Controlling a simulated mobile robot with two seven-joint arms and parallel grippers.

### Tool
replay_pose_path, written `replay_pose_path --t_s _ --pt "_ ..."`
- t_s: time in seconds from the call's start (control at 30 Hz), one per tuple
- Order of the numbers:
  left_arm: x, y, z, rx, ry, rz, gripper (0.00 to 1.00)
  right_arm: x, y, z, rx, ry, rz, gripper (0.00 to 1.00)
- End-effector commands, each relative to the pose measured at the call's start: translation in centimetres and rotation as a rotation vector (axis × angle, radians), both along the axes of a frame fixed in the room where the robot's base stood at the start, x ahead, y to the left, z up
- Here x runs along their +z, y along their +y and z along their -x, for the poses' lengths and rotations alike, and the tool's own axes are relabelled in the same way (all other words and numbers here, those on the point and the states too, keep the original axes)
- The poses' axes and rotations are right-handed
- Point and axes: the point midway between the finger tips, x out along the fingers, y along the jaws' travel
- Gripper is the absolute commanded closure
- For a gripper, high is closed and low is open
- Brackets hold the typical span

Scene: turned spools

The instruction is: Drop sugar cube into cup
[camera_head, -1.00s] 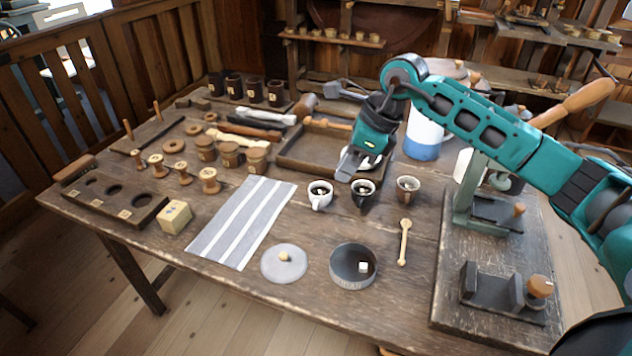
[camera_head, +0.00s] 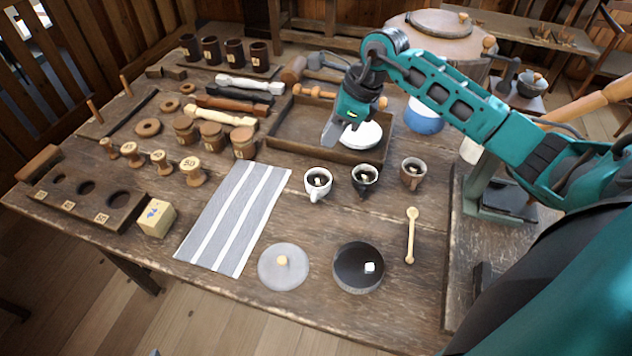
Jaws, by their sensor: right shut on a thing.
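Three cups stand in a row on the table: a white cup (camera_head: 314,190), a black cup (camera_head: 362,188) and a brown cup (camera_head: 412,174). Small pale bits show inside them. A white sugar cube (camera_head: 370,267) sits in a dark round dish (camera_head: 352,283) in front of the cups. My left gripper is out of view.
A grey lid (camera_head: 270,270) with a knob and a wooden spoon (camera_head: 411,235) lie near the dish. A wooden tray (camera_head: 300,152) is behind the cups. A striped cloth (camera_head: 238,215) lies left. Turned spools (camera_head: 193,171) and jars (camera_head: 211,135) stand farther left.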

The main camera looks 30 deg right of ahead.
Motion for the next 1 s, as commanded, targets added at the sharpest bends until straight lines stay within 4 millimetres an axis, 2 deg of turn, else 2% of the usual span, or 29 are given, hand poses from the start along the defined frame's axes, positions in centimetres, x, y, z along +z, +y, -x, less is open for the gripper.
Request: replay_pose_path --t_s 0.1,0.3,0.43,0.67,0.7,1.0 --pt "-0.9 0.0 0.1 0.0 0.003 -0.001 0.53 -1.8 0.0 0.1 -0.002 0.004 0.0 1.0" --pt "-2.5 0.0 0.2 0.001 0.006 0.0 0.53 -4.1 0.0 0.0 -0.002 0.001 0.0 1.0" --pt "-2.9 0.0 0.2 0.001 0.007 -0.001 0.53 -4.7 0.0 0.0 -0.001 0.002 0.0 1.0" --pt "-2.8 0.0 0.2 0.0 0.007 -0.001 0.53 -4.7 0.0 0.0 -0.001 0.002 0.001 1.0" --pt "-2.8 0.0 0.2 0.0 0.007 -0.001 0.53 -4.7 0.0 0.0 -0.001 0.002 0.001 0.85" --pt "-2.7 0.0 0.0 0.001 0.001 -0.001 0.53 -4.7 0.0 0.0 -0.001 0.002 0.001 0.56"
